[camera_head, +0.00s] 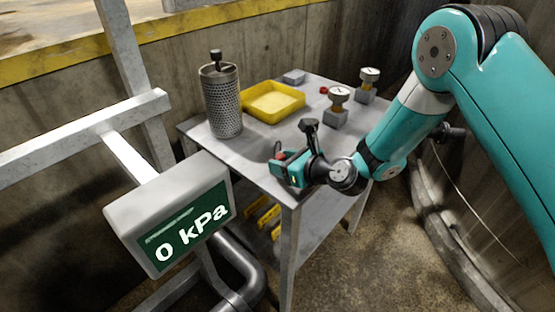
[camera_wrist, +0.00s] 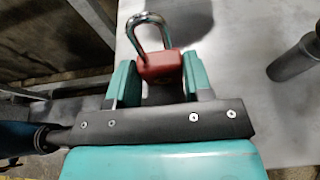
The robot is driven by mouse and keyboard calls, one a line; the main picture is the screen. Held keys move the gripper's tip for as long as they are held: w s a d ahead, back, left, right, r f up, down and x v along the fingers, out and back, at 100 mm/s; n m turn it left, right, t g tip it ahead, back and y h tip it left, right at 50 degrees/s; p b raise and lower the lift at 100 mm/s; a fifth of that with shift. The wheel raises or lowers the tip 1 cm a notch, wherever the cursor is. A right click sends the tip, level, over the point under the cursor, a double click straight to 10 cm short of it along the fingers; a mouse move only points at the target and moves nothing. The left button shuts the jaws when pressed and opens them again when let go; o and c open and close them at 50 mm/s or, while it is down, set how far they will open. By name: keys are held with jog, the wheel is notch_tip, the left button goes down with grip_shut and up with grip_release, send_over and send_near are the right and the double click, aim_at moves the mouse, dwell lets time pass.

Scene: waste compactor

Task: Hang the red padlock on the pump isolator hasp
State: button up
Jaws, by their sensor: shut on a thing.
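The red padlock (camera_wrist: 160,66) is between the two fingers of my gripper (camera_wrist: 160,80) in the wrist view. Its silver shackle (camera_wrist: 148,30) points away from the gripper, beyond the fingertips. My gripper is shut on the padlock's red body. In the head view my gripper (camera_head: 283,163) is above the near edge of the grey table (camera_head: 258,165), and only a little of the padlock shows there. I cannot make out a pump isolator hasp in either view.
A perforated metal cylinder (camera_head: 222,105), a yellow tray (camera_head: 298,97) and gauges on grey blocks (camera_head: 338,105) stand on the table. A display box reading 0 kPa (camera_head: 170,220) and grey rails (camera_head: 80,130) are at left. A pipe (camera_head: 240,265) runs below.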

jog(key=shift+r+p, duration=2.45)
jog(key=shift+r, duration=0.1)
